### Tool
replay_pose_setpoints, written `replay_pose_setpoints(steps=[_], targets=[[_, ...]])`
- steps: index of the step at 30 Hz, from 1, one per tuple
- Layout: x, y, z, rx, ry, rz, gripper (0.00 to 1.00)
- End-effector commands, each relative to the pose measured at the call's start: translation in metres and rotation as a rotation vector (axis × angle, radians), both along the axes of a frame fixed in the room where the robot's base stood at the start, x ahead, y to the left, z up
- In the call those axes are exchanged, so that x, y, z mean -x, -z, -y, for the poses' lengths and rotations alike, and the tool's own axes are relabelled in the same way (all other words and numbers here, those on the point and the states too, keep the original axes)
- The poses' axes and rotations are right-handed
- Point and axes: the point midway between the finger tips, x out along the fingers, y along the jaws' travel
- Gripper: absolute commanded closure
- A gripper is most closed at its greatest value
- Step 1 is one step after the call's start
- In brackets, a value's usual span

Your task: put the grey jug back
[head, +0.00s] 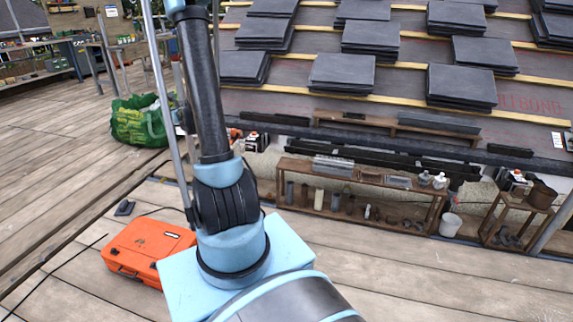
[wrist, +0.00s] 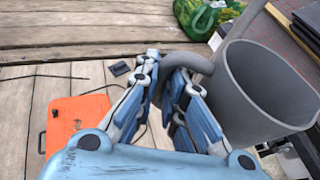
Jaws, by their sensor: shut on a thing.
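The grey jug (wrist: 262,95) fills the right side of the wrist view, with its open mouth towards the upper right and its handle on the left. My gripper (wrist: 165,68) is shut on the jug's handle. The jug is held above the deck, and part of its base is hidden or out of view. In the head view my arm rises out of the top of the picture, so neither the gripper nor the jug shows there.
A wooden bench (head: 361,183) with several small items stands below the slate roof. A white bucket (head: 450,226) stands beside it. A small stand (head: 513,212) holds a brown pot (head: 542,196). An orange case (head: 150,247) and green bag (head: 139,122) are on the deck.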

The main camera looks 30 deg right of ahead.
Motion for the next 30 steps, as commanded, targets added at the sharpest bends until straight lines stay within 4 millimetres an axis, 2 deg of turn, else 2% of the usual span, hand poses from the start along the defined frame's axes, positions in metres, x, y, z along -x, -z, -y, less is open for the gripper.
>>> replay_pose_setpoints(steps=[6,8,11,17,21,30], targets=[[-0.004,0.002,-0.002,0.001,-0.004,-0.001,1.00],[-0.009,0.004,0.005,0.000,0.000,-0.002,1.00],[-0.025,0.013,0.026,0.001,0.013,-0.008,1.00],[-0.064,0.041,0.095,0.001,0.047,-0.020,1.00],[-0.085,0.064,0.150,0.000,0.070,-0.027,1.00],[-0.110,0.121,0.273,-0.005,0.116,-0.032,1.00]])
